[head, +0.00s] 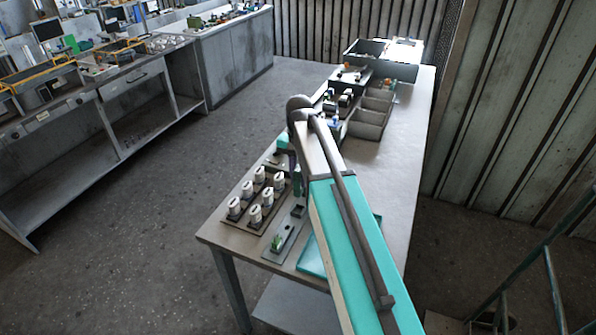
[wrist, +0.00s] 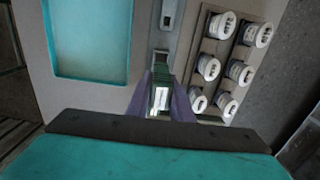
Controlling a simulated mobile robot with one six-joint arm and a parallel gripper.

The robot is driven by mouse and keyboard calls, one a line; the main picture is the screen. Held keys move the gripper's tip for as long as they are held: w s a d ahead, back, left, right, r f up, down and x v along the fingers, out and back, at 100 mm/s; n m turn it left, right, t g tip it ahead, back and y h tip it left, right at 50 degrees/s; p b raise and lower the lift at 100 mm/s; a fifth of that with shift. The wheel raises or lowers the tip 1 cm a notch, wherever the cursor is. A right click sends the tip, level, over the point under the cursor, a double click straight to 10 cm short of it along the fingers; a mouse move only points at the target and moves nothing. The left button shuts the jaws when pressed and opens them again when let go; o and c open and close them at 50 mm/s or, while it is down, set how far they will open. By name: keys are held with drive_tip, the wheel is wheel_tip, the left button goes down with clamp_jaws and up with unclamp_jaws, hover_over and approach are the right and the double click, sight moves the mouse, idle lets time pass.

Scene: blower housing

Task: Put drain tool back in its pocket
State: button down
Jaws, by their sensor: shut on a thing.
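My gripper (wrist: 161,92) points down between its two purple fingers in the wrist view. It is shut on a dark green piece with a pale part, which I take to be the drain tool (wrist: 161,97); its lower end is hard to make out. In the head view a dark green part of the tool (head: 297,184) shows beside my arm, above the far end of a narrow grey plate (head: 284,243). I cannot tell which opening is the pocket.
A rack of several white-capped cylinders (wrist: 208,67) stands close beside the plate. A teal tray (wrist: 90,38) lies on its other side. Grey bins (head: 368,122) and other parts stand farther along the table. The table's right side (head: 408,125) is clear.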

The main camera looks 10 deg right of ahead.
sight(299, 191)
drive_tip(key=shift+f, duration=0.15)
idle(0.4)
drive_tip(key=shift+f+b, duration=1.7)
drive_tip(key=shift+f, duration=1.05)
drive_tip(key=shift+f+b, duration=0.45)
drive_tip(key=shift+f, duration=1.2)
idle(0.8)
drive_tip(key=c, duration=1.5)
unclamp_jaws()
drive_tip(key=shift+w+d+r+p, duration=0.1)
drive_tip(key=shift+r+p, duration=1.2)
drive_tip(key=shift+r, duration=2.15)
drive_tip(key=shift+w+r+p, duration=0.1)
drive_tip(key=shift+r+p, duration=1.15)
drive_tip(key=shift+r, duration=2.2)
